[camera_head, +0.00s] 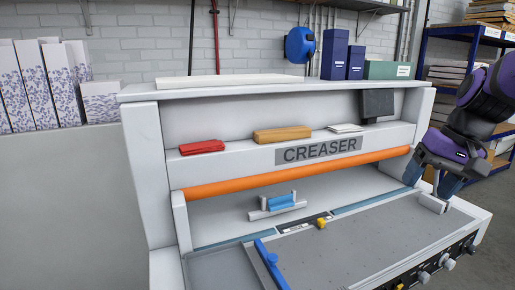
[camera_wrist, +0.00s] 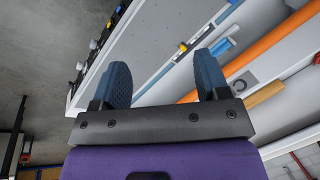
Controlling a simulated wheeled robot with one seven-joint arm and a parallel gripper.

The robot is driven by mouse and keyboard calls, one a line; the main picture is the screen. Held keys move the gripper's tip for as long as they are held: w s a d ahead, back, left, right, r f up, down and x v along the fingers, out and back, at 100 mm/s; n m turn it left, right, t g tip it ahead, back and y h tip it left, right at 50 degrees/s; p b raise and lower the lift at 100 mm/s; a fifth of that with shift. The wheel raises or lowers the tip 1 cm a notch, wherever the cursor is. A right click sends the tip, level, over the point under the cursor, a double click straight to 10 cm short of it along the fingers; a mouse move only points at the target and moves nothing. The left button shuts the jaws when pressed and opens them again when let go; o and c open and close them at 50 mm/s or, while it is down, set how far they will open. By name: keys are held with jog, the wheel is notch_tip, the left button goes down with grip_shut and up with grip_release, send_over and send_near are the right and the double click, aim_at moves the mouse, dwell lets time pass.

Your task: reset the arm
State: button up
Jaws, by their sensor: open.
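My gripper (camera_wrist: 163,86) shows in the wrist view with its two blue-grey fingers spread wide apart and nothing between them. In the head view my purple and black arm comes in at the right, and the gripper (camera_head: 437,181) hangs over the right end of the creaser (camera_head: 402,230). The fingertips are partly hidden there, beside a small white block on the bed. I cannot tell whether they touch it. The creaser also fills much of the wrist view (camera_wrist: 155,75), tilted.
An orange roller (camera_head: 295,175) runs below. Knobs (camera_head: 446,262) line the front edge. Shelving (camera_head: 470,33) stands behind my arm. Floor shows at the lower right.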

jog(key=s+a+r+n+t+h, duration=0.1)
jog(key=s+t, duration=0.1)
jog(key=s, duration=0.5)
jog(key=s+a+r+n+t+h, duration=0.1)
jog(key=s+r+h, duration=0.1)
jog(key=s, duration=0.5)
jog(key=shift+a+r+n+t, duration=0.25)
jog(key=shift+a+n+t, duration=0.05)
jog(key=shift+a+t, duration=0.1)
